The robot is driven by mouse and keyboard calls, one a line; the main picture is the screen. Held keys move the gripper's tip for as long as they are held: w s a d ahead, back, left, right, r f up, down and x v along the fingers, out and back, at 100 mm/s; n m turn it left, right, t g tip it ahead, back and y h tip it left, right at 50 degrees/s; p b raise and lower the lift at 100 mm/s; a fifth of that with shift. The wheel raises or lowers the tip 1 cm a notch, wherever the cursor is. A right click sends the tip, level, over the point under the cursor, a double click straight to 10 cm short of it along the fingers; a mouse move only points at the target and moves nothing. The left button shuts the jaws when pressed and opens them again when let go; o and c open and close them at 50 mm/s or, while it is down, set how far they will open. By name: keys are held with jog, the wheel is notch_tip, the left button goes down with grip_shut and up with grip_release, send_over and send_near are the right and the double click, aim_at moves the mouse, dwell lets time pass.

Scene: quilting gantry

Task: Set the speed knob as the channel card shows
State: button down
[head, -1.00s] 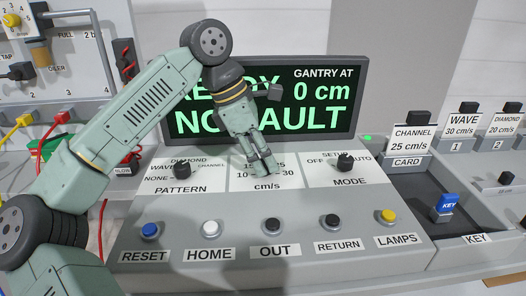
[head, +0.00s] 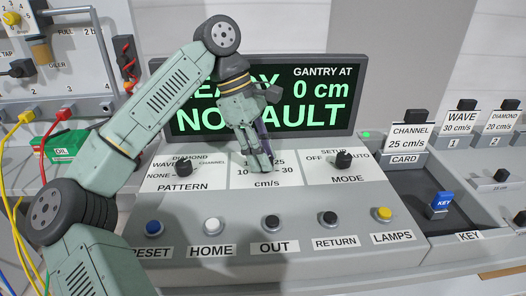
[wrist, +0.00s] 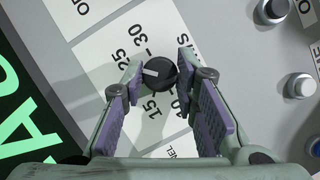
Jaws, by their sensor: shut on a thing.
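The black speed knob (wrist: 161,70) sits on its white cm/s plate (head: 267,185), which is marked from 10 to 30. In the wrist view my gripper (wrist: 158,76) has one finger on each side of the knob and is shut on it. The knob's white pointer line is toward the 25 mark; the left finger covers part of the scale near 20. In the head view my gripper (head: 262,168) hides the knob. The channel card (head: 409,138) reads CHANNEL 25 cm/s and stands in the slot marked CARD.
The pattern knob (head: 183,167) and mode knob (head: 343,160) flank the speed plate. Several push buttons line the front, including OUT (head: 272,222). The display (head: 310,112) behind my gripper shows NO FAULT and 0 cm. A blue key (head: 440,202) stands in the right tray.

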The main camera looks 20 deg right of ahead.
jog(key=c, duration=1.3)
grip_release()
jog(key=v, duration=1.2)
jog(key=shift+s, duration=0.1)
jog(key=shift+s, duration=0.1)
